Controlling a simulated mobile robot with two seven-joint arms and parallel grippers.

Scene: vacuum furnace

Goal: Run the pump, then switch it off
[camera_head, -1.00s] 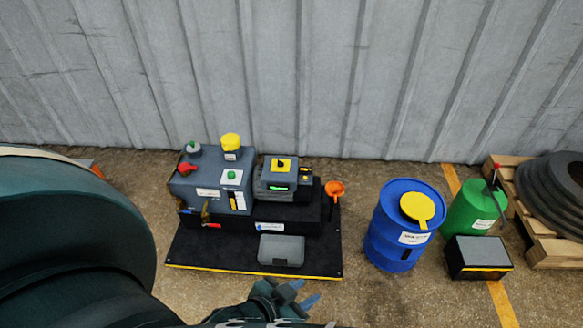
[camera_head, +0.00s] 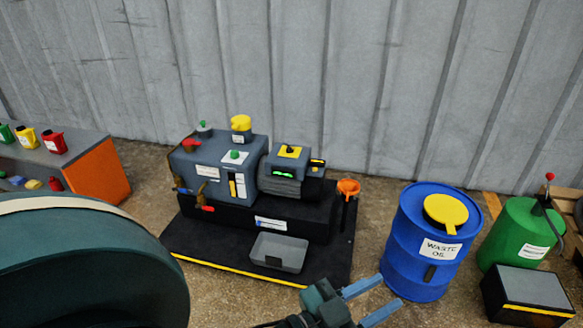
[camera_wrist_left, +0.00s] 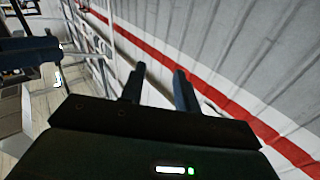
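The pump (camera_head: 215,170) is a grey box with a yellow cap (camera_head: 241,123), a red knob (camera_head: 191,145) and a green button (camera_head: 236,155) on a white plate. Its motor block (camera_head: 284,188) carries a yellow plate with a black switch knob (camera_head: 290,150). My right gripper is not in view.
A grey tray (camera_head: 292,249) lies on the black mat (camera_head: 205,248). A blue waste oil drum (camera_head: 405,265), a green drum (camera_head: 515,232) and a dark box (camera_head: 530,288) stand right. An orange bench (camera_head: 100,172) with small bottles stands left.

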